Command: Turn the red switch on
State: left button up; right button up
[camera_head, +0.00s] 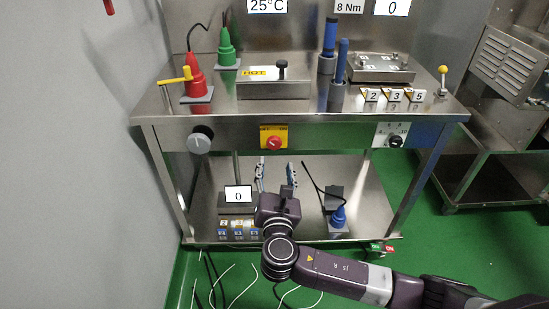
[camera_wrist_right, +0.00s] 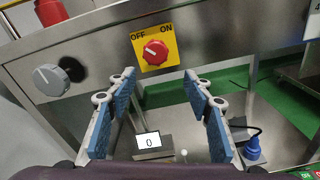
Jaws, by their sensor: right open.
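The red switch (camera_head: 273,143) is a round knob on a yellow plate (camera_head: 264,131) on the front panel of the steel table. In the right wrist view the red switch (camera_wrist_right: 155,52) sits under the words OFF and ON, and its white mark points up and left, toward OFF. My right gripper (camera_head: 275,166) is open and empty, below and in front of the switch, apart from it. In the right wrist view its blue-padded fingers (camera_wrist_right: 165,85) stand wide apart, with the switch above and between their tips. My left gripper is not in view.
A grey knob (camera_head: 200,139) is left of the switch, and a black dial (camera_head: 396,141) is to the right. The lower shelf holds a display (camera_head: 238,193) and a blue plug-like tool (camera_head: 339,217). The tabletop carries red and green tools and a HOT plate (camera_head: 262,74).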

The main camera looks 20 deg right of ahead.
aim_at(274, 146)
jog(key=shift+t, duration=0.3)
jog(key=w, duration=0.2)
jog(key=w+d+r+b, duration=0.1)
jog(key=w, duration=0.3)
jog(key=shift+d+r, duration=0.25)
jog(key=shift+r, duration=0.05)
jog(key=shift+w+d+b, duration=0.15)
jog(key=shift+w+b, duration=0.2)
jog(key=shift+w, duration=0.2)
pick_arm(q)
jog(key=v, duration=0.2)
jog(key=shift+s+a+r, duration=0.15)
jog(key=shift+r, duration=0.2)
pick_arm(e)
jog(key=c, duration=1.2)
jog(key=shift+o, duration=0.2)
